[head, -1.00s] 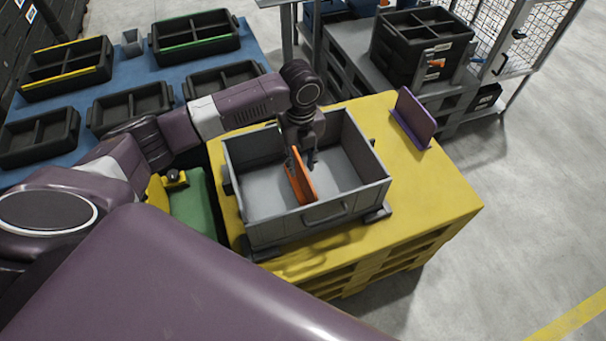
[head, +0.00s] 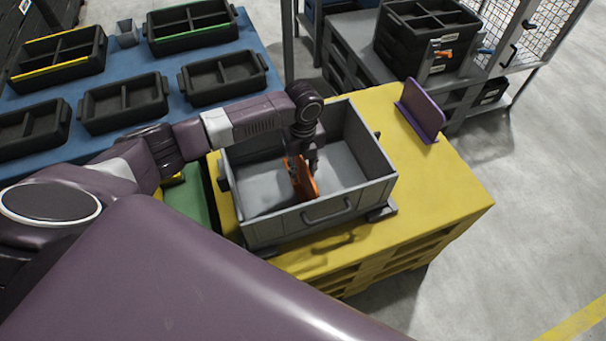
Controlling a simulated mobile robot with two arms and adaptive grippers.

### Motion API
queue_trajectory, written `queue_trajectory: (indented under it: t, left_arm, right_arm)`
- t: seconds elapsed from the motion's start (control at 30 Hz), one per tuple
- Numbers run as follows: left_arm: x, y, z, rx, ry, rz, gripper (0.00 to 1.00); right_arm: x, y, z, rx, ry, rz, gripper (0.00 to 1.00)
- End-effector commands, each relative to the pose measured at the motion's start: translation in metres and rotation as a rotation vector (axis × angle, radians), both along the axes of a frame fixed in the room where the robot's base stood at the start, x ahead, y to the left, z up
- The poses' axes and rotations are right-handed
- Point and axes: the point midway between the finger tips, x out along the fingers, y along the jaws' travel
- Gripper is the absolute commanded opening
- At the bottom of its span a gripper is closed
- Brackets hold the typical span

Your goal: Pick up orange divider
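The orange divider (head: 307,187) stands upright inside the grey bin (head: 318,211), near its middle. My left gripper (head: 303,171) points down into the bin at the divider's upper part. Its fingers lie to either side of the divider and cover part of it. Whether they press on it is too small to tell. My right gripper is not in view.
The grey bin sits on a yellow pallet (head: 440,205). A purple divider (head: 421,111) stands on the pallet at the right. Black trays (head: 124,104) lie on a blue table at the left. Stacked black crates (head: 428,35) stand behind.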

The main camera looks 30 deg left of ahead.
Motion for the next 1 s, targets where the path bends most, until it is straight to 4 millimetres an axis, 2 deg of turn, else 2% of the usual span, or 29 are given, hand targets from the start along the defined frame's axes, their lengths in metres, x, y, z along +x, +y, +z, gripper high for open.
queue_trajectory:
  t: [0.1,0.33,0.6,1.0]
  left_arm:
    - [-0.0004,0.0001,-0.0093,0.001,-0.001,-0.001,0.28]
    - [-0.0002,0.0003,-0.0102,0.001,-0.001,-0.001,0.28]
    - [-0.0002,0.0003,-0.0099,0.001,-0.001,-0.001,0.00]
    - [0.0003,0.0003,-0.0090,0.001,-0.002,-0.001,0.00]
  right_arm:
    - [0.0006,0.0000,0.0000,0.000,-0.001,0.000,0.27]
    - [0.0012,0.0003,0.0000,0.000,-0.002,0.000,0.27]
    - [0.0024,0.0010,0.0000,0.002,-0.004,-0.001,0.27]
    - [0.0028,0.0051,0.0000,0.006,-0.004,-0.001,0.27]
